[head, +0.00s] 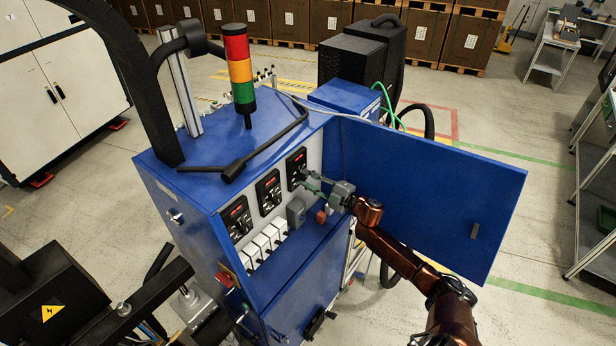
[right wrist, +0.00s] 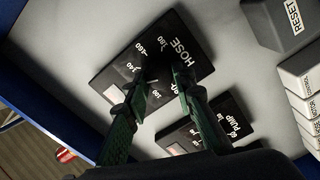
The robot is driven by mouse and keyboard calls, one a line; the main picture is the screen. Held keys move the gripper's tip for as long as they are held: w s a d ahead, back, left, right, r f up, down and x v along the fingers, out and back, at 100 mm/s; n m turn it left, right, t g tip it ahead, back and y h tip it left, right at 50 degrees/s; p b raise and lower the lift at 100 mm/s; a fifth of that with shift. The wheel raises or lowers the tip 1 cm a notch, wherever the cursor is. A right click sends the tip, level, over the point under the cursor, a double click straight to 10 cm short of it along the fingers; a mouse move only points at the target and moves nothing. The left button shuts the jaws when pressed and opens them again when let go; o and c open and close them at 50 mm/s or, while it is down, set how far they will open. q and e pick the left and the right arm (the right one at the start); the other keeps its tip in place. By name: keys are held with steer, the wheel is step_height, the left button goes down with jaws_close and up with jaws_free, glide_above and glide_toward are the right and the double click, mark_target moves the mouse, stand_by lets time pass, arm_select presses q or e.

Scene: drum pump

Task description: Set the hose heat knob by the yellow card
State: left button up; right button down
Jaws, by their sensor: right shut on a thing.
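The HOSE panel (right wrist: 190,52) is a black plate with white numbers around a dark knob (right wrist: 160,74). In the head view it is the farthest black panel (head: 296,158) in the open blue cabinet. My right gripper (head: 305,181) reaches in from the right. In the right wrist view its two green-black fingers (right wrist: 160,92) are shut on the knob, one on each side. The knob is dark and partly hidden, so its pointer setting cannot be read. I cannot make out a yellow card in either view. My left gripper is not in view.
The PUMP panel (right wrist: 222,120) sits beside the HOSE panel. A grey RESET block (right wrist: 283,22) and white labelled switches (right wrist: 302,88) are close by. A signal tower (head: 240,68) rises from the cabinet top.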

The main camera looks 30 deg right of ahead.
steer(key=shift+m+p, duration=0.95)
steer(key=shift+m, duration=1.05)
steer(key=shift+f, duration=0.1)
steer(key=c, duration=1.6)
jaws_free()
steer(key=shift+s+d, duration=0.1)
steer(key=shift+s, duration=0.05)
steer(key=v, duration=1.1)
steer(key=shift+s+d, duration=0.15)
steer(key=shift+s, duration=0.2)
